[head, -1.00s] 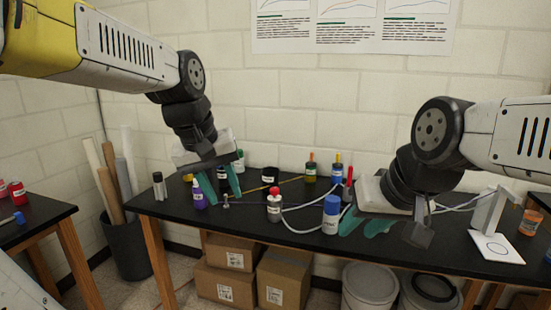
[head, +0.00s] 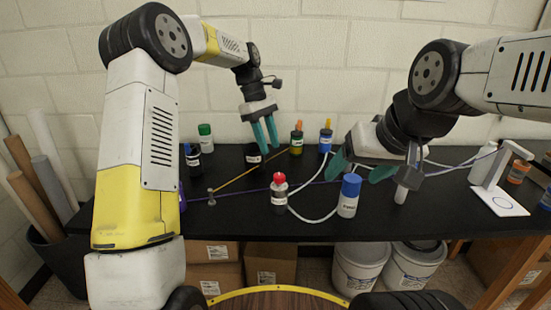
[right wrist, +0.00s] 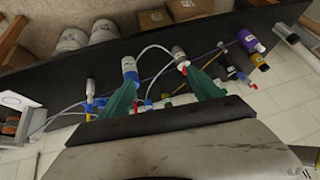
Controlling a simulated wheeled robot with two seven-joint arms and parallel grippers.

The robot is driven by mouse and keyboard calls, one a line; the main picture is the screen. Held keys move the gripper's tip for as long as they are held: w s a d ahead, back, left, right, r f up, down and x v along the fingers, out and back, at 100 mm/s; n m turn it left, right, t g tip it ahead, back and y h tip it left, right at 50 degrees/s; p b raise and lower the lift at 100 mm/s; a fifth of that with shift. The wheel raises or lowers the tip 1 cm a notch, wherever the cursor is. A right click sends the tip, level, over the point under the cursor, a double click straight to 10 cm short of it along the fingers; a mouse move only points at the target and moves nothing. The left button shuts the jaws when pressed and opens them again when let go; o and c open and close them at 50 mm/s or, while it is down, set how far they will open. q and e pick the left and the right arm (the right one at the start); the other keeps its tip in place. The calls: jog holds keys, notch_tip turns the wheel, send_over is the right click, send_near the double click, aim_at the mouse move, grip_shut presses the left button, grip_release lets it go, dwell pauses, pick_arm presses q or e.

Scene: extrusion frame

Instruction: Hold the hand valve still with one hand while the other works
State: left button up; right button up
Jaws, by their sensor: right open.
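I cannot pick out the hand valve with certainty. A red-topped grey labelled piece (head: 279,192) stands upright on the black bench beside white tubing (head: 312,218); it also shows in the right wrist view (right wrist: 181,58). A small metal fitting (head: 211,197) sits at the bench's left, where the yellow and blue lines meet. My left gripper (head: 265,146) has its green fingers apart with nothing between them, above the bench's back part near a dark bottle (head: 254,157). My right gripper (head: 358,170) is open above the bench, behind a blue-capped bottle (head: 349,196); its fingers show in the right wrist view (right wrist: 160,76).
Bottles with orange tops (head: 297,140) (head: 326,138) stand at the back, between the grippers. A white stand (head: 490,180) is on the right. A green-capped bottle (head: 205,138) is at the back left. Boxes (head: 270,268) and white buckets (head: 359,270) sit below. The front bench strip is mostly clear.

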jog(key=w+f+n+t, duration=0.15)
jog(key=w+f, duration=0.35)
jog(key=w, duration=0.5)
jog(key=n+t+y, duration=0.1)
jog(key=n, duration=0.3)
send_near(284, 200)
jog(key=w+d+r, duration=0.3)
jog(key=w+d, duration=0.1)
jog(key=a+f+y, duration=0.1)
jog(key=f, duration=0.1)
jog(key=a+f+t+y, duration=0.1)
jog(key=a+f, duration=0.1)
jog(key=f, duration=0.1)
jog(key=w+a+f+t, duration=0.1)
jog(key=a+f, duration=0.1)
jog(key=f, duration=0.1)
jog(key=shift+w+a+y, duration=0.1)
jog(key=shift+y, duration=0.3)
jog(key=shift+a+f+m+t, duration=0.3)
jog(key=shift+f+t, duration=0.15)
jog(key=shift+f, duration=0.15)
jog(key=shift+x, duration=3.9)
jog(key=shift+a+r, duration=0.1)
jog(key=shift+c, duration=0.3)
